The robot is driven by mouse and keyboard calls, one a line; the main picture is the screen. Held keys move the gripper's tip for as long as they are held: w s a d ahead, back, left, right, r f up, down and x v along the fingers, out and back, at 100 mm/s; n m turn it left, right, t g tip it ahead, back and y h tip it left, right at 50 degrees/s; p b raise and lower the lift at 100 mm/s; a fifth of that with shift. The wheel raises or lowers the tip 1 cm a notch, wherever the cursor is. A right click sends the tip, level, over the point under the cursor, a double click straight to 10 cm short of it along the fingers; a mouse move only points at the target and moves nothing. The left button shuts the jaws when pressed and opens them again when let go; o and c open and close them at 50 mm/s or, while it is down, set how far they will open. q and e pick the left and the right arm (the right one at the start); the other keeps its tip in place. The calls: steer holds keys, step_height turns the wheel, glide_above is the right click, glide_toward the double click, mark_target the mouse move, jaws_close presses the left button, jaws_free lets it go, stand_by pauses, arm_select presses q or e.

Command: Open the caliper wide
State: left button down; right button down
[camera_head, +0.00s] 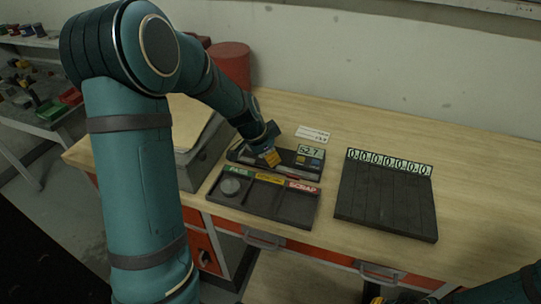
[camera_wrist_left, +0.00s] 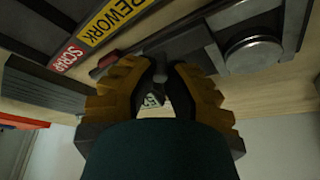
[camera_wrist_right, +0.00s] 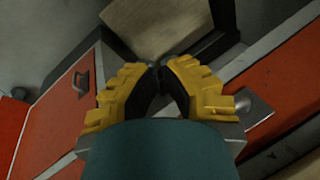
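The caliper (camera_head: 309,165) is a dark bench gauge on the table, with a light display that seems to read 52.7 and a small blue part beside it. My left gripper (camera_head: 270,157) reaches down over its left part and hides some of it. In the left wrist view the left fingertips (camera_wrist_left: 162,68) are close together, with a small dark piece of the caliper between them. My right gripper (camera_wrist_right: 158,67) is shut and empty in the right wrist view, low before the orange drawers, away from the caliper.
A dark sorting tray (camera_head: 262,208) labelled PASS, REWORK and SCRAP lies in front of the caliper. A grey disc (camera_head: 230,187) is in its PASS compartment. A dark slotted rack (camera_head: 385,203) with number labels stands to the right. A red cylinder (camera_head: 231,64) is behind. The table's right side is clear.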

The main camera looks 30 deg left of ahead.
arm_select(q)
steer(key=shift+w+d, duration=0.25)
steer(key=shift+d, duration=0.75)
steer(key=c, duration=0.9)
jaws_free()
steer(key=v, duration=1.2)
steer(key=shift+a, duration=0.15)
